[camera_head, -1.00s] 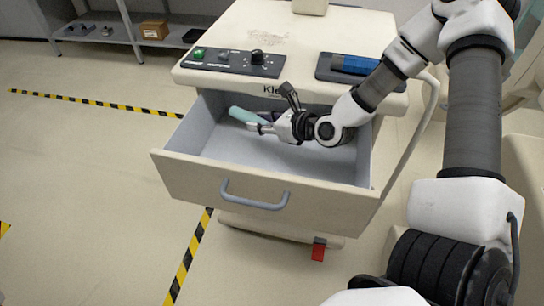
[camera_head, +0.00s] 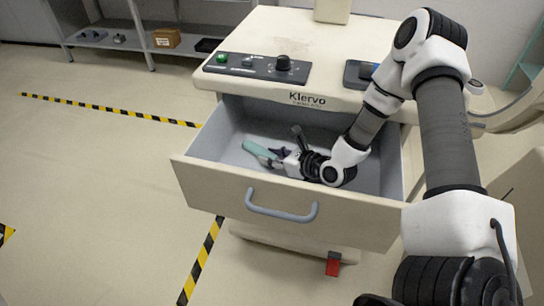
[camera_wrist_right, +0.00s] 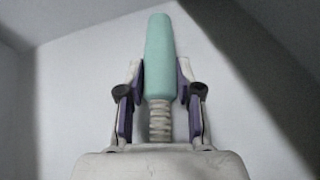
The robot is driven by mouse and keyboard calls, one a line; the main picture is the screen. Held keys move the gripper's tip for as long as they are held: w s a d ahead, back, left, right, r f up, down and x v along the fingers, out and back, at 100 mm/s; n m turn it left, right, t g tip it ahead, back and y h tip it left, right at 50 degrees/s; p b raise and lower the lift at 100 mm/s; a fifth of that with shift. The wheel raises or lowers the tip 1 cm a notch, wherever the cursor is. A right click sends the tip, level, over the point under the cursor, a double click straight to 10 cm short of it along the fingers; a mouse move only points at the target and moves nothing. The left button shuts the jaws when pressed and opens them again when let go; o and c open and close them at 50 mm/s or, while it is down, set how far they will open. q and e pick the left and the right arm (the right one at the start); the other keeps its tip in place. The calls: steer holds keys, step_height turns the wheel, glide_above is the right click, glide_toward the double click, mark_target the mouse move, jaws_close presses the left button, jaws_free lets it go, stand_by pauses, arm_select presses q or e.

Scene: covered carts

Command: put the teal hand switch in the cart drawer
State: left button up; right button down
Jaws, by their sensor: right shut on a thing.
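The teal hand switch (camera_head: 259,149) is inside the open cart drawer (camera_head: 290,207), near its back left part. In the right wrist view the teal hand switch (camera_wrist_right: 160,60) lies between the purple-padded fingers of my right gripper (camera_wrist_right: 160,98), with a pale ribbed cord end below its body. My right gripper (camera_head: 277,157) is shut on it, low inside the drawer. Whether the switch touches the drawer floor cannot be told. My left gripper is not in view.
The cart top (camera_head: 310,35) carries a control panel (camera_head: 257,67) with a green button and black knob. A dark tray (camera_head: 362,74) lies partly behind my right arm. The drawer handle (camera_head: 281,207) faces front. A shelf (camera_head: 130,38) stands at the back left.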

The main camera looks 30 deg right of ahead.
mark_target(275, 157)
steer(key=shift+f, duration=0.2)
steer(key=c, duration=0.8)
jaws_free()
steer(key=shift+a, duration=0.1)
steer(key=shift+o, duration=0.2)
steer(key=shift+r, duration=0.3)
steer(key=p+v, duration=0.6)
steer(key=v, duration=0.1)
steer(key=shift+s+r, duration=0.1)
steer(key=shift+r, duration=0.1)
steer(key=shift+s, duration=0.15)
steer(key=shift+f, duration=0.2)
